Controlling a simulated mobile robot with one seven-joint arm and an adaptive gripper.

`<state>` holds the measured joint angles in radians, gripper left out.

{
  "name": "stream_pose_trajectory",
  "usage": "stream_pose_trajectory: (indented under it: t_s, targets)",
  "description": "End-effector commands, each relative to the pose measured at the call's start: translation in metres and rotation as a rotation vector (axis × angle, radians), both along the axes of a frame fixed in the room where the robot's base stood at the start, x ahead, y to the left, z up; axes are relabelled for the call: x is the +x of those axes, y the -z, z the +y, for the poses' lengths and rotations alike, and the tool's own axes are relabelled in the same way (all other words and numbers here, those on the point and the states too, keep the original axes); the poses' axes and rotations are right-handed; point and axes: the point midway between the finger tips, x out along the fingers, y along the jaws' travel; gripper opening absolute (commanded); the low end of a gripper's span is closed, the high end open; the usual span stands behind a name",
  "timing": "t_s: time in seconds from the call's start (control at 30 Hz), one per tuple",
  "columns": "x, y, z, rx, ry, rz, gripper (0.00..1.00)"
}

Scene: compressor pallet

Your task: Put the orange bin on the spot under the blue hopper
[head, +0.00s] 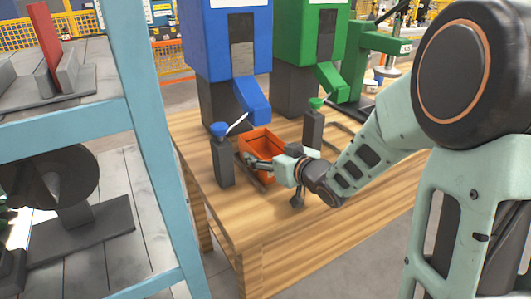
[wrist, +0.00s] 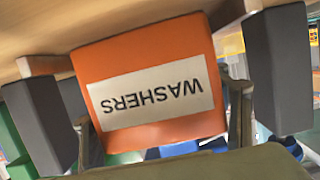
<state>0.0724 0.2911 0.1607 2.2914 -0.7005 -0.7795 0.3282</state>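The orange bin (head: 262,141) is at the table's left end, beneath the chute of the blue hopper (head: 228,45). In the wrist view the bin's front (wrist: 150,85) fills the middle, its white WASHERS label upside down. My gripper (head: 252,162) reaches the bin from its near side. In the wrist view its two fingers (wrist: 165,125) lie close along both sides of the bin, with no clear gap, and look shut on it. The spot under the bin is hidden. I cannot tell whether the bin rests on the table or is slightly raised.
Dark posts stand left (head: 222,162) and right (head: 313,128) of the bin, one with a blue top and one green. A green hopper (head: 306,40) stands right of the blue one. The wooden table's (head: 275,232) front is mostly clear. A blue-framed rack (head: 150,130) is at left.

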Motion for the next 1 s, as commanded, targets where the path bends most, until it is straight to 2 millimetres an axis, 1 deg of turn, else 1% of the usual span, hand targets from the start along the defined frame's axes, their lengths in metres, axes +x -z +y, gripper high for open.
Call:
stream_pose_trajectory:
  t_s: [0.03,0.17,0.43,0.57,0.67,0.77,1.0]
  targets:
    - [0.0,0.0,0.0,0.0,0.0,0.0,0.74]
    - [0.0,0.0,0.0,-0.001,0.0,0.001,0.88]
    - [0.0,0.0,0.0,-0.001,0.0,0.001,0.88]
    - [-0.001,-0.005,-0.001,-0.001,0.001,0.001,0.88]
    - [-0.013,-0.011,-0.01,-0.001,0.002,-0.001,0.88]
    - [-0.03,-0.018,-0.022,-0.001,0.003,0.0,0.88]
    - [-0.077,-0.036,-0.054,-0.002,0.005,0.0,0.88]
